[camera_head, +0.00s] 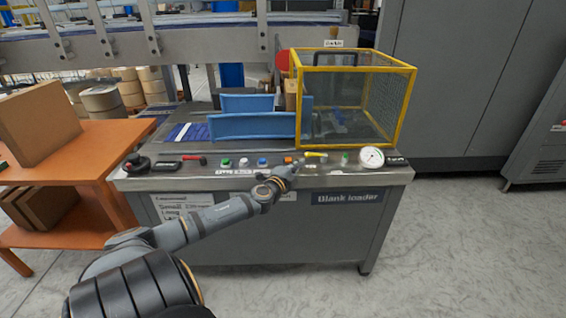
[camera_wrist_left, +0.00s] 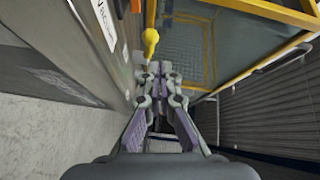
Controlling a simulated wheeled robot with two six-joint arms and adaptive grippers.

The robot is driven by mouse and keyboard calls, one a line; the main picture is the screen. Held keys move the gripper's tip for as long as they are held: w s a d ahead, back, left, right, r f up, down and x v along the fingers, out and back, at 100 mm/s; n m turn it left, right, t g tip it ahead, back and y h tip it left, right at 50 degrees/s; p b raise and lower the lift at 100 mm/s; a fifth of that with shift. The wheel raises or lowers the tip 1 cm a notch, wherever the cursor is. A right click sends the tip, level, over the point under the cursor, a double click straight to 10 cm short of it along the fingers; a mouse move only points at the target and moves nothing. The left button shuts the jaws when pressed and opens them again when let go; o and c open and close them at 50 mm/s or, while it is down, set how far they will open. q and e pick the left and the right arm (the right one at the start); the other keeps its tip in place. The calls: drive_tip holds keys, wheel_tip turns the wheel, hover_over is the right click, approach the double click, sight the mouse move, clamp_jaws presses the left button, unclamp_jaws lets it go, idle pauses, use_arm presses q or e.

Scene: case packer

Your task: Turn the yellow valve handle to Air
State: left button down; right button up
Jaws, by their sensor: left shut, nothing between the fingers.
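The yellow valve handle (camera_head: 316,154) sits on the front panel of the blank loader, between an orange part and a green part, and lies roughly sideways in the head view. In the left wrist view the yellow handle (camera_wrist_left: 150,40) shows just beyond my fingertips. My left gripper (camera_head: 294,167) is at the panel edge, just left of and in front of the handle. In the left wrist view my left gripper (camera_wrist_left: 160,68) is shut and empty, its tips close to the handle's rounded end. I cannot tell whether they touch. My right gripper is not in view.
A round white gauge (camera_head: 371,157) stands right of the handle. Several buttons and a red-handled lever (camera_head: 193,159) lie to the left. A yellow-framed mesh guard (camera_head: 402,110) rises behind the panel. A white label (camera_wrist_left: 105,22) starting with "Vac" shows in the wrist view. An orange shelf (camera_head: 105,140) stands at left.

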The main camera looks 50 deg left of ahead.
use_arm(q)
drive_tip(key=s+a+p, duration=0.2)
drive_tip(key=s, duration=0.1)
drive_tip(key=s+a+p, duration=0.1)
drive_tip(key=s, duration=0.1)
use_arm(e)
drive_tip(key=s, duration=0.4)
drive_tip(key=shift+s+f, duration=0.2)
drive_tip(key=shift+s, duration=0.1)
use_arm(q)
drive_tip(key=shift+s+d+f, duration=0.1)
